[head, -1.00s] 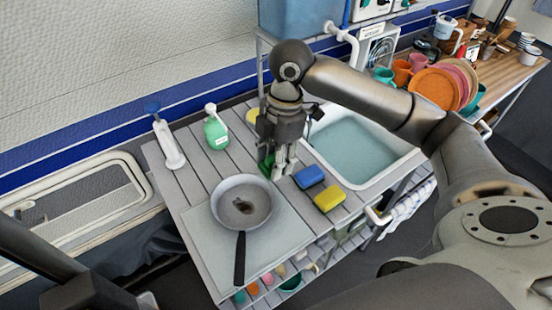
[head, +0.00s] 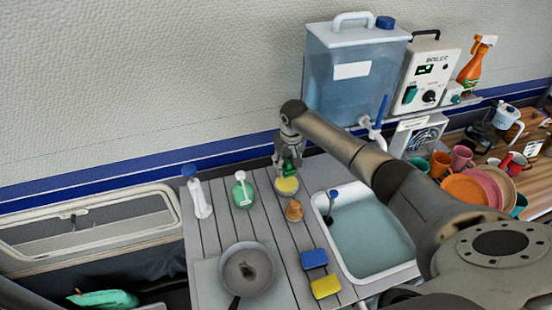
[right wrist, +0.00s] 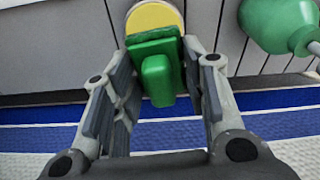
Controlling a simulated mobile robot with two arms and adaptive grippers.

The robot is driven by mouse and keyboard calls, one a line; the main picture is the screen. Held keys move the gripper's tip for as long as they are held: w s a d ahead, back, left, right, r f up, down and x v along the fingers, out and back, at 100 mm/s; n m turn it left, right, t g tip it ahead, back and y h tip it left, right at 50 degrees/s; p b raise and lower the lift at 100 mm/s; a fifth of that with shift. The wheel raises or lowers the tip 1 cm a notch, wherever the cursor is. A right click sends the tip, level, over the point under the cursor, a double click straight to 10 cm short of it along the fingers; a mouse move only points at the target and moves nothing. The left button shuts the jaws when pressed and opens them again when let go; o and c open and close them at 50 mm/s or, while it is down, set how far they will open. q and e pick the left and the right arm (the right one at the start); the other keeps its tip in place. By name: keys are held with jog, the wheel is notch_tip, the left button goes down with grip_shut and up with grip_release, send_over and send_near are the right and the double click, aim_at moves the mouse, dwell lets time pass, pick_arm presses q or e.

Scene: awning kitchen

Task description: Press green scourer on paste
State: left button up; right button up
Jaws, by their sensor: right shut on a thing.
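My right gripper (head: 289,166) is shut on the green scourer (head: 291,171) by its handle, at the back edge of the slatted counter. The paste (head: 287,185) is a round yellow disc in a small container just below the scourer. In the right wrist view the scourer (right wrist: 155,70) sits between my fingers, and its pad overlaps the near edge of the yellow paste (right wrist: 153,16). I cannot tell whether the pad touches the paste. My left gripper is not in view.
A wooden-handled brush (head: 294,210) stands in front. A pan (head: 246,268), blue sponge (head: 313,259), yellow sponge (head: 325,287) and water-filled sink (head: 370,240) are nearer.

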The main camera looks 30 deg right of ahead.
aim_at(286, 183)
jog(key=shift+w+d+f+m, duration=0.2)
jog(key=shift+d+f+m, duration=0.1)
jog(key=shift+d+m, duration=0.1)
jog(key=shift+a+f+b, duration=0.15)
jog(key=shift+f+b, duration=0.4)
jog(key=shift+f, duration=0.1)
notch_tip(286, 183, down, 5)
jog(key=b, duration=0.4)
jog(key=shift+r+b, duration=0.2)
jog(key=shift+b, duration=0.15)
jog(key=shift+f+b, duration=0.3)
jog(key=shift+f, duration=0.25)
jog(key=shift+s+f+p, duration=0.1)
jog(key=shift+p, duration=0.2)
dwell(1.3)
